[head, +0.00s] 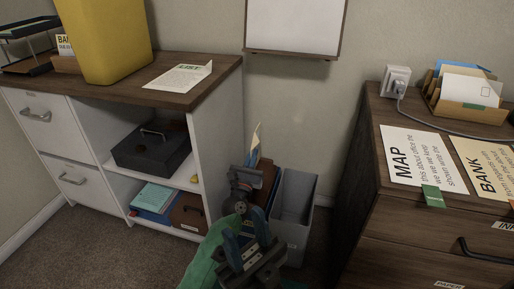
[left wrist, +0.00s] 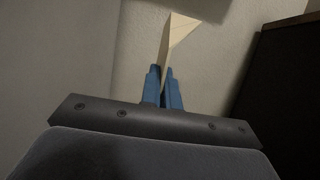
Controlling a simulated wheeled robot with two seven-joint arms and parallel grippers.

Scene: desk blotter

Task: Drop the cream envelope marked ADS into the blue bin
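The cream envelope (head: 257,131) stands upright above my left gripper (head: 254,155) in the head view. In the left wrist view, the blue fingers of my left gripper (left wrist: 166,84) are closed on the lower end of the envelope (left wrist: 176,38). Its ADS mark cannot be read. A narrow dark-blue strip (head: 274,192), possibly the blue bin, shows behind my left gripper, mostly hidden, left of a grey bin. The envelope is above and left of that strip. My right gripper (head: 246,238) is lower in the head view, with its blue fingers apart and nothing seen between them.
The grey bin (head: 296,205) stands between the white cabinet (head: 217,135) and the dark wooden drawer unit (head: 375,235). A yellow container (head: 105,40) and a LIST sheet (head: 180,77) are on the cabinet. MAP (head: 424,158) and BANK (head: 488,165) sheets lie on the drawer unit.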

